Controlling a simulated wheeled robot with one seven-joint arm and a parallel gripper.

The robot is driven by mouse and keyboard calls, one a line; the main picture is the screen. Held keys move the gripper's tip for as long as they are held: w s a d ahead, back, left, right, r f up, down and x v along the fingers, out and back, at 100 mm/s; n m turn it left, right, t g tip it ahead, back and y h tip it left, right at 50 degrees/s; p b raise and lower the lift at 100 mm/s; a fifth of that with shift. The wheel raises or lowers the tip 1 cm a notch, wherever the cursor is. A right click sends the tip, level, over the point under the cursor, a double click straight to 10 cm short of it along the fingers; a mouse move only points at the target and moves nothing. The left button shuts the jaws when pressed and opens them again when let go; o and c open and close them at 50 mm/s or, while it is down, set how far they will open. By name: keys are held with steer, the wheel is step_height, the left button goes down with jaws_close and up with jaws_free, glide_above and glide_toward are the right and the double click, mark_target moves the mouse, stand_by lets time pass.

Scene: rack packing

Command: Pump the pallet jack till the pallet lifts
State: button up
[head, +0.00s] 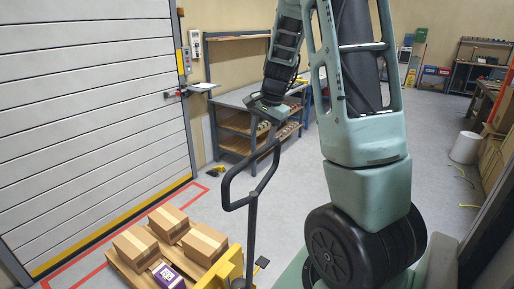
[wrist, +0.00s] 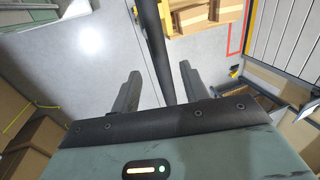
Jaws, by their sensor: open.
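The pallet jack's dark looped handle (head: 228,188) stands upright in the middle of the head view, above the yellow jack body (head: 222,270). My gripper (head: 266,122) is at the top of the handle loop, with its jaws open. In the wrist view, a dark handle bar (wrist: 155,50) runs between the two spread fingers of my gripper (wrist: 158,92). I cannot tell whether either finger touches it. The wooden pallet (head: 122,268) carries brown cartons (head: 135,246) and a purple box (head: 168,276). The pallet's underside and the forks are hidden.
A closed roller door (head: 85,120) is at the left, with red floor lines (head: 92,276) before it. A workbench (head: 232,98) with shelves stands behind the handle. A white cylinder (head: 465,147) stands at the right. Grey floor (head: 300,185) is clear around the handle.

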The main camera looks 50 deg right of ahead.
mark_target(257, 152)
steer(key=p+x, duration=0.1)
steer(key=x, duration=0.6)
jaws_close()
